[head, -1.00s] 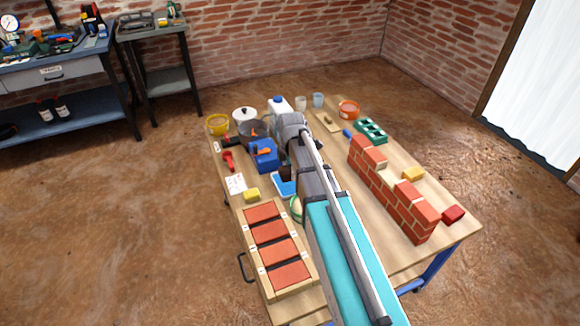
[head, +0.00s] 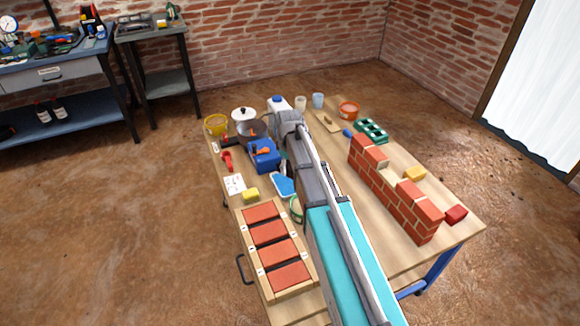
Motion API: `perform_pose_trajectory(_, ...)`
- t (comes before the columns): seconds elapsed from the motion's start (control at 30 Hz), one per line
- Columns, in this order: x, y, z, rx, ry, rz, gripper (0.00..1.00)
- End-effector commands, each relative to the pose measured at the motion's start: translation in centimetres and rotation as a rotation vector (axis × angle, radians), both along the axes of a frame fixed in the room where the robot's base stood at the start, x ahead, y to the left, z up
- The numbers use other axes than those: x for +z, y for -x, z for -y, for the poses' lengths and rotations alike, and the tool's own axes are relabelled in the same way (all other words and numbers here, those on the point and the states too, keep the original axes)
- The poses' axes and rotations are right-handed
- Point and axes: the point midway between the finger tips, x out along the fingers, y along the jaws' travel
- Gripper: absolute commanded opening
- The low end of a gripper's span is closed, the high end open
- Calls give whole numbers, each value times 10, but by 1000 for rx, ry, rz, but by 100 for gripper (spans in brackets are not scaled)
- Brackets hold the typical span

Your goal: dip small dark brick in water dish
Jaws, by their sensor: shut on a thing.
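The water dish appears to be the blue dish (head: 284,187) near the middle of the table, left of my arm. My arm covers its right side. The small dark brick cannot be made out. My arm stretches across the table, and its end with the gripper is hidden behind my own links.
A part-built brick wall (head: 393,190) stands on the right of the table (head: 362,223). A wooden box of red bricks (head: 270,232) is in front. A blue box (head: 264,154), yellow sponge (head: 250,195) and pot (head: 244,119) stand left of my arm.

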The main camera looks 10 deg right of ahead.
Motion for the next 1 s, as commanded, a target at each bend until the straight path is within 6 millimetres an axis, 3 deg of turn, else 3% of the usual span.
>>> perform_pose_trajectory(0.5,-14,-22,1,-454,0,0,33)
perform_pose_trajectory(1.0,-15,-25,1,-537,0,0,33)
